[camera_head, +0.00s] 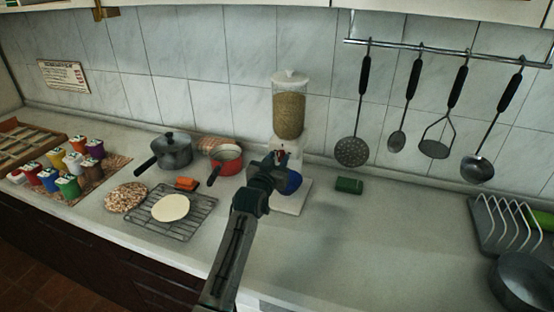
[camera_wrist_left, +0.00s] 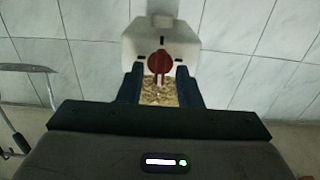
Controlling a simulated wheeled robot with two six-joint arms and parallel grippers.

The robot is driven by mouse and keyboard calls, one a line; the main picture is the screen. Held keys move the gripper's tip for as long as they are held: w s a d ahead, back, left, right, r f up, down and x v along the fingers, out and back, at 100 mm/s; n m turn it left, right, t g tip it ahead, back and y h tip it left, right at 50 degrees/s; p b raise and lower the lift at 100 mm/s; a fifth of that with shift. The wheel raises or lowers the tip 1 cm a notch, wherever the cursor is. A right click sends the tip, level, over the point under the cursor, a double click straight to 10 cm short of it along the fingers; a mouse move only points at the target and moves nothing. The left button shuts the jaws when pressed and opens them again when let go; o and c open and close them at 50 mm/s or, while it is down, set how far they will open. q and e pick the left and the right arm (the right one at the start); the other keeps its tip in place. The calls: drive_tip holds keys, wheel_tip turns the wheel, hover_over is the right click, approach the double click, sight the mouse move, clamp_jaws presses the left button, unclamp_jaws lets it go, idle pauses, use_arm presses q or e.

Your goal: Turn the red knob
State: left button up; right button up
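A dispenser (camera_head: 289,108) with a clear grain-filled container and white body stands on the counter against the tiled wall. Its round red knob (camera_wrist_left: 160,63) faces me in the left wrist view. In the head view the knob is mostly hidden by my gripper. My left gripper (camera_head: 277,160) is right in front of the dispenser. In the left wrist view its two dark blue fingers (camera_wrist_left: 158,80) are spread, with the knob centred between and just past their tips. I see no contact with it. My right gripper is not in view.
A blue bowl (camera_head: 292,182) sits at the dispenser's base, partly behind my gripper. A red pot (camera_head: 228,160) and a grey pot (camera_head: 175,153) stand to the left. A green block (camera_head: 349,185) lies to the right, with clear counter in front.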

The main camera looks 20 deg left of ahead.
use_arm(q)
clamp_jaws()
drive_tip(key=shift+m, duration=0.3)
drive_tip(key=m, duration=0.3)
drive_tip(key=shift+d+m, duration=0.1)
drive_tip(key=shift+m, duration=0.3)
drive_tip(key=m, duration=0.4)
drive_tip(key=shift+m, duration=0.3)
drive_tip(key=m, duration=0.4)
drive_tip(key=shift+d+f+b, duration=0.1)
drive_tip(key=shift+f+b, duration=0.05)
drive_tip(key=shift+b, duration=0.25)
drive_tip(key=shift+m, duration=2.2)
unclamp_jaws()
